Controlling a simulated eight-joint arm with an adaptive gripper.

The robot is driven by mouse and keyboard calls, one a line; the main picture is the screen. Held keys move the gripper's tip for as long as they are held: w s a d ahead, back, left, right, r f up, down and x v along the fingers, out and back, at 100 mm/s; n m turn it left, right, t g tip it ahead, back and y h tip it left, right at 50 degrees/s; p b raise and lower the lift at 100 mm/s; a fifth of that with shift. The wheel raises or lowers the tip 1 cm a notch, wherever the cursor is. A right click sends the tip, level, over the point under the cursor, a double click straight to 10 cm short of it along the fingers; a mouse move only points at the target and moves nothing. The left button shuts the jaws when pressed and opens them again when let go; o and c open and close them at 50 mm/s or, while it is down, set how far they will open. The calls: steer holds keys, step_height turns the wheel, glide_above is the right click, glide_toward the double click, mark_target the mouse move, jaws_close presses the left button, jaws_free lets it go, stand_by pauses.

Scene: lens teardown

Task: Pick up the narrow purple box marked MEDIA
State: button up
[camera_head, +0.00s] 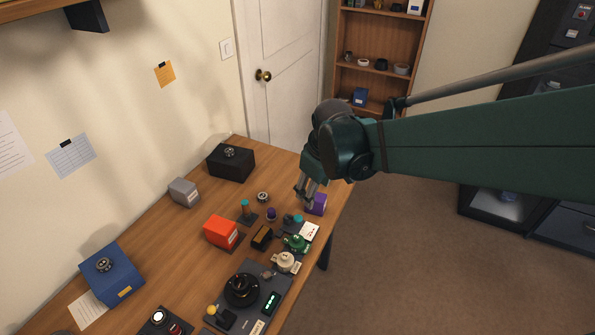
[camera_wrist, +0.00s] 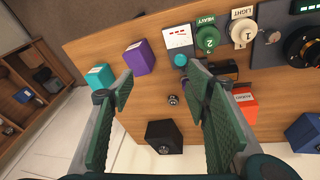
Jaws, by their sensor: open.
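The narrow purple box (camera_head: 316,204) stands near the right edge of the wooden table, partly hidden by my gripper in the head view. In the wrist view the purple box (camera_wrist: 140,57) lies above the gap between my fingers, nearer the left finger, and its marking cannot be read. My gripper (camera_head: 307,192) is open and empty, pointing down at the table close to the box. Its two green fingers (camera_wrist: 160,85) stand wide apart in the wrist view, and no contact with the box is visible.
A teal box (camera_wrist: 99,77) stands left of the purple box. A white meter card (camera_wrist: 178,36), a teal-topped piece (camera_wrist: 181,60) and a green weight (camera_wrist: 207,38) are on its right. A small metal knob (camera_wrist: 173,99) and a black box (camera_wrist: 164,136) lie below.

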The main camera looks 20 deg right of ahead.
steer(key=w+d+f+n+g+p, duration=0.2)
steer(key=w+f+p, duration=0.1)
steer(key=w+p, duration=0.15)
steer(key=n+p, duration=0.2)
glide_above(316, 196)
steer(key=shift+g, duration=0.4)
steer(key=f, duration=0.4)
steer(key=shift+s+a+f, duration=0.2)
steer(key=shift+s, duration=0.2)
steer(key=shift+w+d+f+n+p, duration=0.15)
steer(key=shift+f+p, duration=0.05)
steer(key=shift+f, duration=0.2)
steer(key=shift+w+d+f+n+p, duration=0.1)
steer(key=shift+w+f+n+p, duration=0.1)
steer(key=shift+f, duration=0.2)
steer(key=shift+s+f, duration=0.1)
steer(key=shift+f, duration=0.05)
steer(key=shift+f, duration=1.2)
steer(key=shift+f+b, duration=0.5)
steer(key=shift+f, duration=2.1)
